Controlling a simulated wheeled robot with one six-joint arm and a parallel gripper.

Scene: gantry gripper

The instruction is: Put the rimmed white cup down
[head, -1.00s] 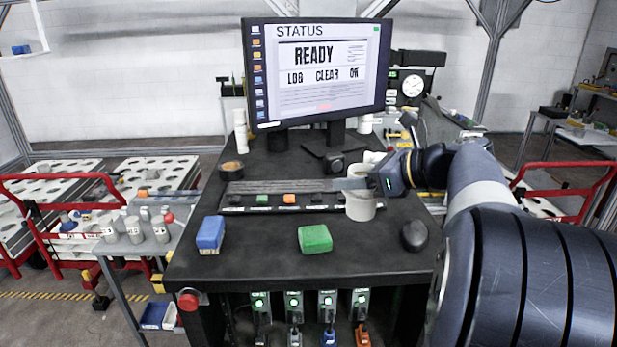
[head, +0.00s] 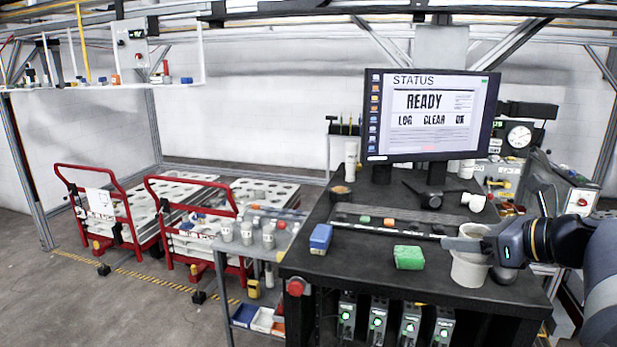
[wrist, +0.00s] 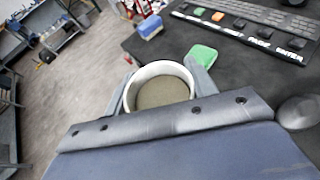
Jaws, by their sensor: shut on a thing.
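The rimmed white cup (head: 468,272) is upright at the front right of the black table, right of a green block (head: 408,257). My gripper (head: 464,243) comes in from the right and is shut on the cup near its rim. In the wrist view, the cup (wrist: 160,68) sits between the two fingers, and its inside looks grey-brown. Its base is hard to make out, so I cannot tell whether it touches the table top.
A blue block (head: 320,238) sits at the table's left, and a black mouse (head: 503,275) lies just right of the cup. A key strip (head: 385,222) and a monitor (head: 432,115) are behind. The table's front edge is close to the cup.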

